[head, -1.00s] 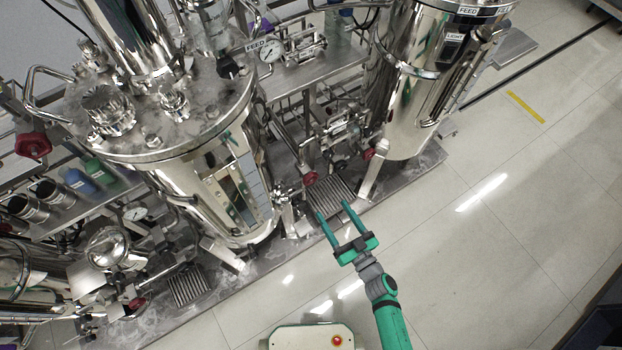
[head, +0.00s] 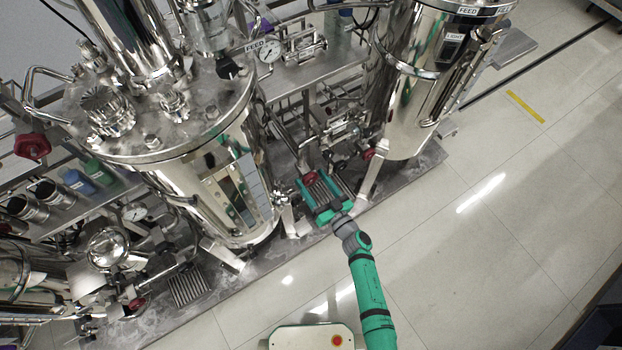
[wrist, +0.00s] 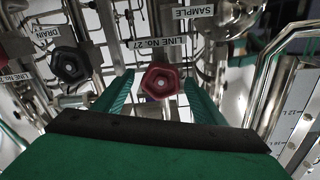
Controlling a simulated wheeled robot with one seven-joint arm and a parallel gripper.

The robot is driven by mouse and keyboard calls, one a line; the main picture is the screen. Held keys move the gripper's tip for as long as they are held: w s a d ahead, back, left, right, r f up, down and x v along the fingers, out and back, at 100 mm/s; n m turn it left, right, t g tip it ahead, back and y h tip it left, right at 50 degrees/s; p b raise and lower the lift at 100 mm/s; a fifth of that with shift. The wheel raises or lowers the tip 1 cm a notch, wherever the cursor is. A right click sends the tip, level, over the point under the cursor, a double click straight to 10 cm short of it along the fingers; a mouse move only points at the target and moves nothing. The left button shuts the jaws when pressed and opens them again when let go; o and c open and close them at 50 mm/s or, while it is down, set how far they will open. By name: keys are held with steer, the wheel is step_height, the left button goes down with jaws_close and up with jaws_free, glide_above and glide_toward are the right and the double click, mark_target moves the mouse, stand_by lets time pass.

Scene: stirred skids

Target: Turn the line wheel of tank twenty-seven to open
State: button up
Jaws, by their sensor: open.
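The red line wheel (wrist: 161,83) of tank twenty-seven is centred in the wrist view, just below a label reading LINE No. 27 (wrist: 180,42). It also shows in the head view (head: 310,178), low between the two large steel tanks. My gripper (head: 317,186) is open, with its green fingers pointing at the wheel. In the wrist view my gripper (wrist: 155,88) has one finger on each side of the wheel, with small gaps on both sides. I cannot tell whether the fingertips reach past its rim.
A black wheel (wrist: 70,64) by a DRAIN label and another red wheel (wrist: 13,68) are to the left in the wrist view. A bent steel pipe (wrist: 275,75) stands close on the right. Steel tanks (head: 215,165) and (head: 420,80) flank my gripper. The floor (head: 480,250) is clear.

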steer(key=shift+w+a, duration=0.35)
steer(key=shift+d, duration=0.1)
steer(key=shift+d, duration=0.1)
steer(key=c, duration=1)
